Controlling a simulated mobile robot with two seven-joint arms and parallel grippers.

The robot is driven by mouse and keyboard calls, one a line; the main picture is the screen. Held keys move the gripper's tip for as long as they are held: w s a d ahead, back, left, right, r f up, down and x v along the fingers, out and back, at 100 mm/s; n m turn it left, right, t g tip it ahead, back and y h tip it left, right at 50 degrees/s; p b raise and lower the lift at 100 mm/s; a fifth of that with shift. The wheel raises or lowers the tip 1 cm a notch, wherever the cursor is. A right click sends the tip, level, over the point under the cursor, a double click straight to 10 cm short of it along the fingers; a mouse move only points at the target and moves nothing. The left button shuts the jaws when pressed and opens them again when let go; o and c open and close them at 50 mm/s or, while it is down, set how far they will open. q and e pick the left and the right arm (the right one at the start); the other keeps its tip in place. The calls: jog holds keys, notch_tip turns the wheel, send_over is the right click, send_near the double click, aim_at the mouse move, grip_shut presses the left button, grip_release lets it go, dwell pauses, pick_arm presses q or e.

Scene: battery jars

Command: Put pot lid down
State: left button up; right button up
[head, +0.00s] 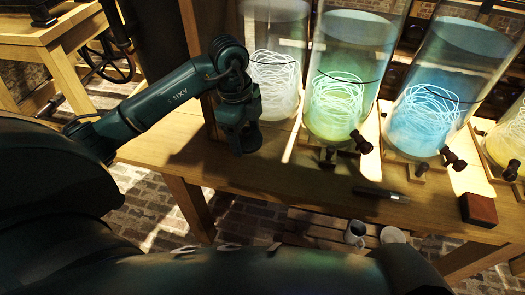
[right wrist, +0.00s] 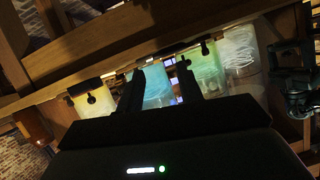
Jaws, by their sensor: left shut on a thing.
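My left gripper (head: 240,138) points down at the left end of the wooden table, left of the jars. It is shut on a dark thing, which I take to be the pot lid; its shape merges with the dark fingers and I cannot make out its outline. I cannot tell whether it touches the table top. My right gripper (right wrist: 162,70) shows in the right wrist view with its two fingers apart and nothing between them.
Tall glass jars stand along the table's back: a whitish one (head: 275,70), a green one (head: 340,100) and a blue one (head: 435,115), with taps in front. A dark cylinder (head: 380,193) and a red-brown block (head: 479,209) lie near the front edge. Table (head: 290,180) between is clear.

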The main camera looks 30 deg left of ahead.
pick_arm(q)
send_over(249, 167)
jog(key=f, duration=0.4)
jog(key=shift+a+f, duration=0.25)
jog(key=shift+f, duration=0.15)
jog(key=shift+f+b, duration=0.45)
jog(key=shift+f, duration=1.5)
pick_arm(e)
jog(key=shift+s+d, duration=0.2)
jog(key=shift+d, duration=0.05)
pick_arm(q)
jog(key=shift+f, duration=0.1)
jog(key=o, duration=1)
pick_arm(e)
jog(key=shift+w+r, duration=0.1)
jog(key=shift+r, duration=0.05)
